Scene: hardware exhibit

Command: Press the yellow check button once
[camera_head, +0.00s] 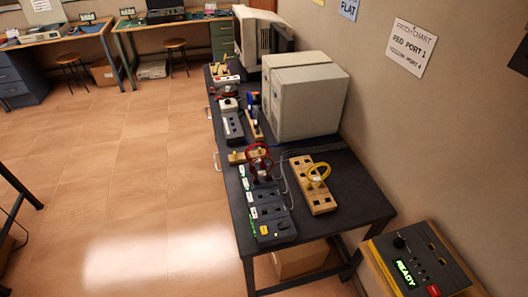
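A dark panel with several sockets (268,206) lies along the near left edge of the black bench. A small yellow patch (264,230) is at its near end; it looks like a button, but it is too small to tell or to read a label. A red cable loop (258,160) is at the panel's far end. A wooden block with dark sockets (316,196) lies to its right, with a yellow cable loop on it (318,173). Neither of my grippers is in view.
The black bench (357,190) has bare room at its near right. A grey computer case (305,98) stands behind. A console with a green READY display (405,273) and a red button (433,290) is at bottom right. Open tiled floor (130,190) lies left.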

